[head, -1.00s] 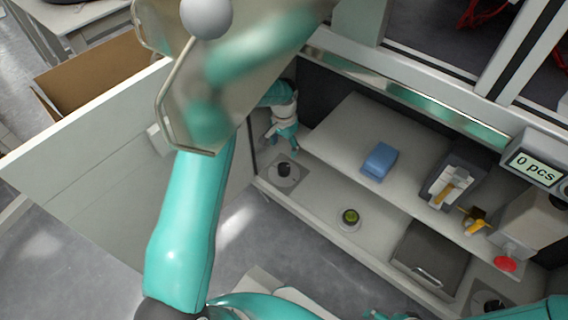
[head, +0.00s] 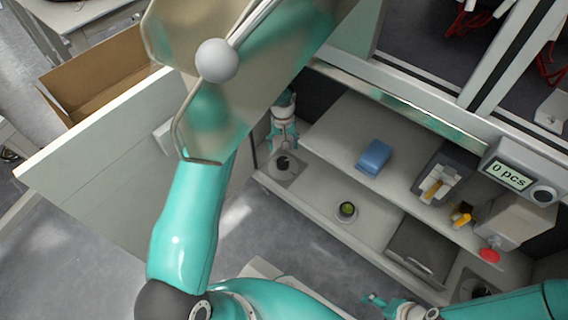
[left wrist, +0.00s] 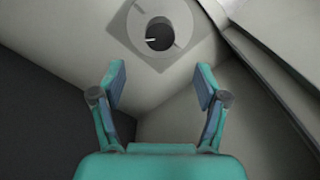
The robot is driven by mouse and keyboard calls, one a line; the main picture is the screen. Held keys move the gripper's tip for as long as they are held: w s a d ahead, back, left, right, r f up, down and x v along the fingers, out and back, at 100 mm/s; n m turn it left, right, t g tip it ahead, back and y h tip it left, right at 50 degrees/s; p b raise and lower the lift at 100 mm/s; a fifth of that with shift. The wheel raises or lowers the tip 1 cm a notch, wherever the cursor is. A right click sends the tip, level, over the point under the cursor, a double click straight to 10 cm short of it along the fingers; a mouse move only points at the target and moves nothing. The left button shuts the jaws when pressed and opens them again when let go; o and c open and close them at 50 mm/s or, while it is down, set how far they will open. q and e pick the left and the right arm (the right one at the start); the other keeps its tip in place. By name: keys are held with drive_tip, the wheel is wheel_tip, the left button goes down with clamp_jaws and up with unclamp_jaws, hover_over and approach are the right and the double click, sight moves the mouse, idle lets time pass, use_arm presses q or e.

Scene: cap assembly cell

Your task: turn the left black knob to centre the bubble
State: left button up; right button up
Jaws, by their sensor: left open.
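The left black knob (head: 283,162) sits on a light round plate at the left end of the lower shelf. In the left wrist view the knob (left wrist: 159,33) is ahead of the fingertips, with a pale mark line across it. My left gripper (head: 284,141) is above the knob, open and empty. In the left wrist view its fingers (left wrist: 160,88) are spread, apart from the knob. The round green bubble level (head: 347,209) stands on the lower shelf; the bubble's position is too small to tell. My right gripper (head: 376,303) is at the bottom edge, its opening unclear.
A blue block (head: 374,158) lies on the upper shelf. A dark lidded box (head: 421,252) and another black knob (head: 480,291) are to the right. A red button (head: 489,255) sits below a counter display (head: 508,175). A white panel (head: 95,165) stands at left.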

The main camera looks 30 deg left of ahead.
use_arm(q)
wheel_tip(320, 180, down, 11)
drive_tip(key=b, duration=0.3)
drive_tip(key=shift+r+b, duration=0.2)
drive_tip(key=shift+b, duration=0.2)
drive_tip(key=c, duration=1)
drive_tip(key=shift+d, duration=0.35)
drive_tip(key=shift+c, duration=0.8)
drive_tip(key=shift+a, duration=0.2)
drive_tip(key=shift+a+m, duration=0.1)
drive_tip(key=shift+m, duration=2.7)
